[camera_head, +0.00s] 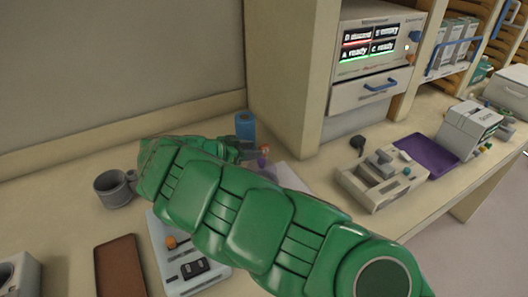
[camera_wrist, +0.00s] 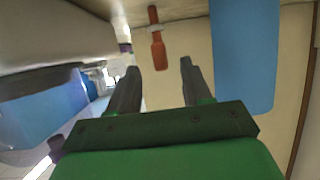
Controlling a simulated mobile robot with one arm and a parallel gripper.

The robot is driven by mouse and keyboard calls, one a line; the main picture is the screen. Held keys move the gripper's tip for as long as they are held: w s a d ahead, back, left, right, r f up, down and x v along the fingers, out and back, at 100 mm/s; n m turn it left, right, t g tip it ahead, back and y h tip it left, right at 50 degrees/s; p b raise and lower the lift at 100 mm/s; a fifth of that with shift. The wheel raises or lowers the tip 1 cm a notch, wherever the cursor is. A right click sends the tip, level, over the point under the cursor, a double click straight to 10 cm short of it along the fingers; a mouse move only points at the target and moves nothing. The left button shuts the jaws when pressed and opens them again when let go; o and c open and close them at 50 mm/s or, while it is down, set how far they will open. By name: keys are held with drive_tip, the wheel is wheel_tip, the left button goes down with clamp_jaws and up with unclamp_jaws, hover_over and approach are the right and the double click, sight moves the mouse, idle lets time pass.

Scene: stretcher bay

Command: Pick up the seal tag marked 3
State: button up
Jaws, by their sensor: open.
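An orange-red tag-like piece (camera_wrist: 158,55) with a narrow stem shows in the wrist view, just beyond the fingertips and between their lines. I cannot read any number on it, so I cannot tell whether it is the tag marked 3. My gripper (camera_wrist: 159,68) is open, with a finger to each side and nothing held between them. In the head view my gripper (camera_head: 254,151) is at the back of the counter, close to a small reddish piece (camera_head: 265,149) and a purple piece (camera_head: 262,161). My green arm hides much of the counter there.
A grey mug (camera_head: 112,190) stands to the left. A beige cabinet with a status display (camera_head: 370,45) rises to the right. A purple tray (camera_head: 428,155) lies farther right.

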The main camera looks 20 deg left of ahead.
sight(269, 149)
drive_tip(key=shift+x, duration=3.75)
drive_tip(key=shift+c, duration=0.2)
clamp_jaws()
